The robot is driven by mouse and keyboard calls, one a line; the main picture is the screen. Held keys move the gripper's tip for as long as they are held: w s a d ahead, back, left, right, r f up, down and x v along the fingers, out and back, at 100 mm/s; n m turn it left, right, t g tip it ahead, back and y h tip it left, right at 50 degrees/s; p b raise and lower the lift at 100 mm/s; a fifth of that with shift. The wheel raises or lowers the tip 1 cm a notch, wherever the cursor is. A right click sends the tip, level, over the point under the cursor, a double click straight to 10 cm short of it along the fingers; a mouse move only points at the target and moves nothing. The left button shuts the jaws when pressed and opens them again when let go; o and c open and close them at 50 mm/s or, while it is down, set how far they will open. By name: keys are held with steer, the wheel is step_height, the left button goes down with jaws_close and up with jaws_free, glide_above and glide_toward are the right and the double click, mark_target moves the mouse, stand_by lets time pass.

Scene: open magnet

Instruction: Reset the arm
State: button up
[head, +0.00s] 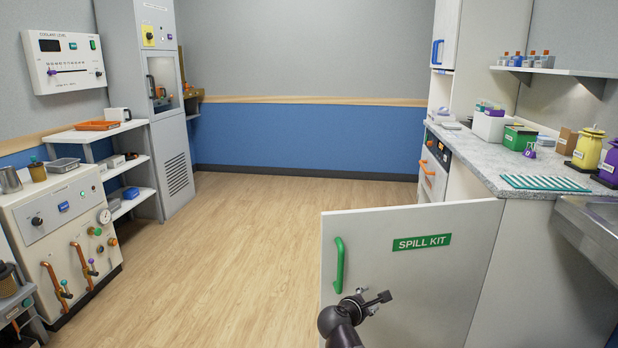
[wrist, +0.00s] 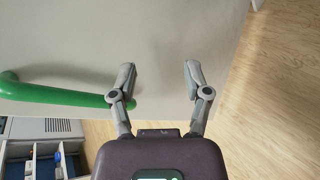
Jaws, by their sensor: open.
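My gripper (head: 365,304) shows at the bottom centre of the head view, in front of the spill kit door (head: 420,285). In the wrist view my gripper (wrist: 160,80) is open, with its two fingers apart and nothing between them. The white door (wrist: 150,40) fills the upper part of that view. Its green handle (head: 339,265) is left of the gripper in the head view. The handle also shows in the wrist view (wrist: 50,93), its end close to the left finger; I cannot tell whether they touch.
The door stands swung out from under the right counter (head: 480,160), which holds bottles and boxes. A sink (head: 595,225) is at the far right. A cream machine (head: 70,235) with pipes and shelves (head: 125,170) line the left. The wooden floor (head: 230,260) between is clear.

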steer(key=s+d+f+m+g+y, duration=0.2)
steer(key=s+d+f+m+g, duration=0.25)
steer(key=f+m, duration=0.35)
steer(key=s+a+f+m+g+y, duration=0.4)
steer(key=s+m+g+y, duration=0.4)
steer(key=m, duration=0.4)
step_height(320, 180, up, 35)
steer(key=t+h+p, duration=0.1)
steer(key=p, duration=3.4)
steer(key=shift+s+d+r+h, duration=0.2)
steer(key=shift+s+d+h, duration=0.05)
steer(key=shift+h, duration=0.05)
